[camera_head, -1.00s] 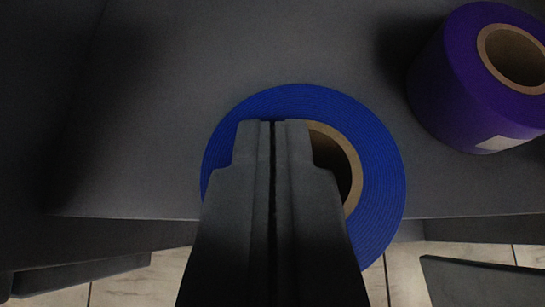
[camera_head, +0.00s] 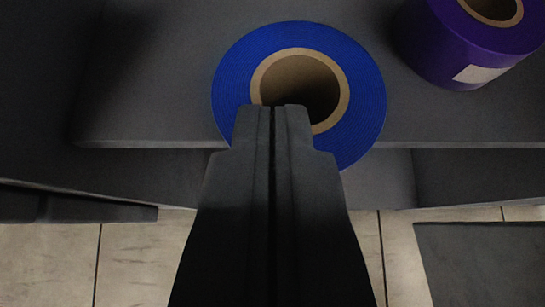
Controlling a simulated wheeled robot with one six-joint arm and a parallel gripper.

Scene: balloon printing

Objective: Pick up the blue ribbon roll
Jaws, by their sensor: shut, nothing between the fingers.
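The blue ribbon roll (camera_head: 365,90) lies on a dark grey shelf (camera_head: 160,75), its round face and brown cardboard core (camera_head: 338,75) turned towards the camera. My gripper (camera_head: 272,108) is shut and empty. In the picture its fingertips overlap the lower edge of the core's hole, and the fingers cover the lower part of the roll. I cannot tell how far the tips are from the roll or whether they touch it.
A purple ribbon roll (camera_head: 440,50) with a white label stands at the upper right, partly cut off by the frame. Light floor tiles (camera_head: 140,260) show below, with a dark panel (camera_head: 480,260) at the lower right.

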